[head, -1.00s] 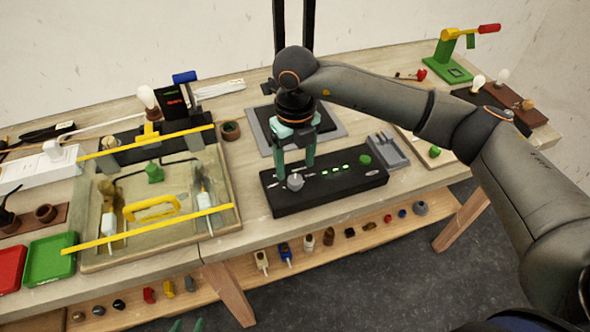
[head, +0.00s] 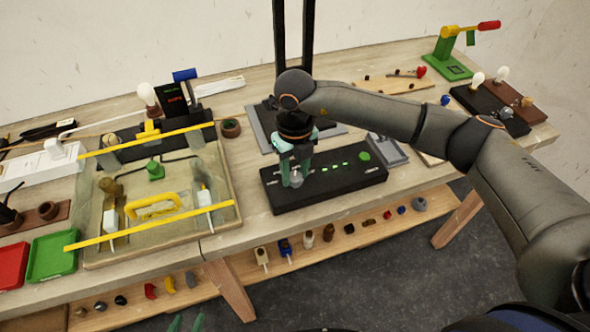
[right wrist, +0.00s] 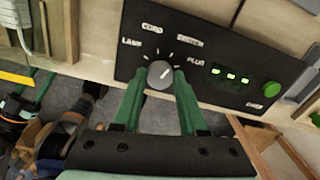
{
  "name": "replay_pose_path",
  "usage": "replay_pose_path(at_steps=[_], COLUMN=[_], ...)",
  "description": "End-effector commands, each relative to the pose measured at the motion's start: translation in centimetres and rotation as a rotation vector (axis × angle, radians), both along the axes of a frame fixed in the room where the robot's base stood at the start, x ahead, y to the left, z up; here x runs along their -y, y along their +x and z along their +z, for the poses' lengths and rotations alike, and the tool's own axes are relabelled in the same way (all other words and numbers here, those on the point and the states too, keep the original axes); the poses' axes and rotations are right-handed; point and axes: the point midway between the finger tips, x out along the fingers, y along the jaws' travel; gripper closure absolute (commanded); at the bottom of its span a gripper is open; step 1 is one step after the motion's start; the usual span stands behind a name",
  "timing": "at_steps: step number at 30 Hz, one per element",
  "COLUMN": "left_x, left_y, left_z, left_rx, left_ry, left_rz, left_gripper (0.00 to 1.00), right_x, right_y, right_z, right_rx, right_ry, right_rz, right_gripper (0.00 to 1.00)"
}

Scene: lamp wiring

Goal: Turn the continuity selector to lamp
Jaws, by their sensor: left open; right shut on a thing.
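The continuity selector is a round grey knob (right wrist: 160,75) on a black panel (head: 340,183) near the table's front edge. In the right wrist view, labels reading LAMP, CORD, one that looks like SWITCH, and PLUG arc around it from left to right. A pale mark on the knob seems to lean up and right, away from LAMP. My right gripper (head: 295,178) points down with its green fingers shut on the knob, one on each side. My left gripper (head: 187,324) shows only as green tips at the bottom edge, open and away from the panel.
Several green lights (head: 333,168) and a green button (head: 364,157) are on the panel. Left of it stands a tray (head: 235,190) with yellow bars (head: 150,226) across it. A small dark display (head: 172,101) shows red text. A lower shelf (head: 340,240) holds several small parts.

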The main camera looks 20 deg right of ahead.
Motion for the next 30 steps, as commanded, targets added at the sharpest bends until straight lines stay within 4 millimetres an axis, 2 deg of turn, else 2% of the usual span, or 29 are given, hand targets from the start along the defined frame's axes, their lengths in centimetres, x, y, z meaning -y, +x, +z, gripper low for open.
replay_pose_path(at_steps=[1,8,20,30], left_x=[0.0,0.0,0.0,0.0], left_y=[0.0,0.0,0.0,0.0], left_z=[0.0,0.0,-0.4,-3.0], left_rx=[0.000,0.000,0.000,0.000], left_ry=[0.000,0.000,0.000,0.000], left_rz=[0.000,0.000,0.000,0.000], left_gripper=[0.50,0.50,0.50,0.50], right_x=[0.0,0.0,0.0,0.0], right_y=[0.0,0.0,0.0,0.1], right_z=[0.0,0.0,-0.1,-0.3], right_rx=[0.000,0.001,0.002,0.003], right_ry=[0.000,0.000,0.000,0.001], right_rz=[0.000,0.000,0.026,0.227], right_gripper=[0.73,0.99,1.00,1.00])
